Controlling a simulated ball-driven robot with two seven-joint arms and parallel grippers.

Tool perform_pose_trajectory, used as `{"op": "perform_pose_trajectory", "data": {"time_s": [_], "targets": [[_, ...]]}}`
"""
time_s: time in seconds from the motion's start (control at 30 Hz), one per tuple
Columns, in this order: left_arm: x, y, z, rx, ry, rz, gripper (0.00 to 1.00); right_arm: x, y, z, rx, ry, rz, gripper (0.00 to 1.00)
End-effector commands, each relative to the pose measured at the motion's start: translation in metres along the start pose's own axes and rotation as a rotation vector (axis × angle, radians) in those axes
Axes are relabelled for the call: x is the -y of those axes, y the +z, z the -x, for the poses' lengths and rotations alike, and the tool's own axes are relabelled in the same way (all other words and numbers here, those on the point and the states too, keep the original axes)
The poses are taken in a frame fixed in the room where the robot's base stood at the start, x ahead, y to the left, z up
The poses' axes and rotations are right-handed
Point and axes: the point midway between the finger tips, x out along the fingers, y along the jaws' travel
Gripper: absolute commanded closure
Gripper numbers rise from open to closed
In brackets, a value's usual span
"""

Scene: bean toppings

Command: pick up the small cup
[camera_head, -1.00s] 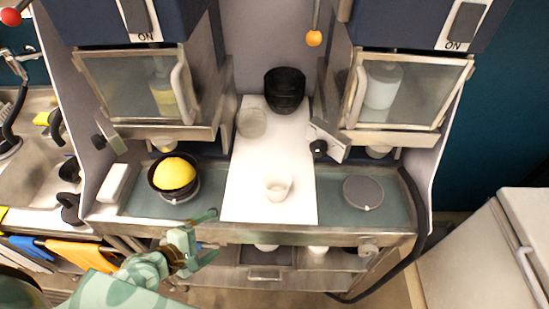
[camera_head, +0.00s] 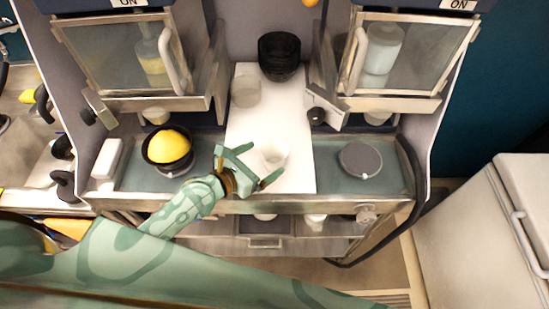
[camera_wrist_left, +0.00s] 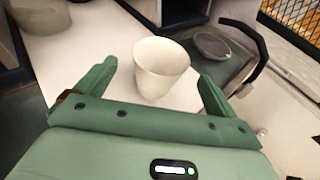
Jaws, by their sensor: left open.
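The small cup (camera_head: 274,156) is white and stands upright near the front of the white board (camera_head: 266,112) in the head view. My left gripper (camera_head: 262,167) is open, with its fingers reaching toward the cup from the front left. In the left wrist view the cup (camera_wrist_left: 160,70) stands just ahead of and between the two open fingers (camera_wrist_left: 155,83). Nothing is held in the gripper. I cannot tell whether a finger touches the cup. My right gripper is not in view.
A dark bowl with a yellow dome (camera_head: 168,147) sits to the left. A grey round disc (camera_head: 360,160) lies to the right. Cabinets with glass doors flank the board.

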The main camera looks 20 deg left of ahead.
Motion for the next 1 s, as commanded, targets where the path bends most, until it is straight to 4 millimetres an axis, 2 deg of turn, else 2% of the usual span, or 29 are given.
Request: {"op": "perform_pose_trajectory", "data": {"time_s": [0.33, 0.63, 0.8, 1.0], "targets": [[0.001, 0.005, -0.047, 0.001, 0.001, -0.001, 0.06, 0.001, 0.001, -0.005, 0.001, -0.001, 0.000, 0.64], [0.001, 0.005, -0.053, -0.001, 0.001, -0.001, 0.06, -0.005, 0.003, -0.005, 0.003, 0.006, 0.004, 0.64], [0.001, 0.005, -0.053, 0.000, 0.001, -0.001, 0.52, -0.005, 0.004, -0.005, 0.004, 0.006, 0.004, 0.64], [0.001, 0.005, -0.053, -0.001, 0.001, -0.001, 0.52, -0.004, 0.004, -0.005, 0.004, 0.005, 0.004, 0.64]]}}
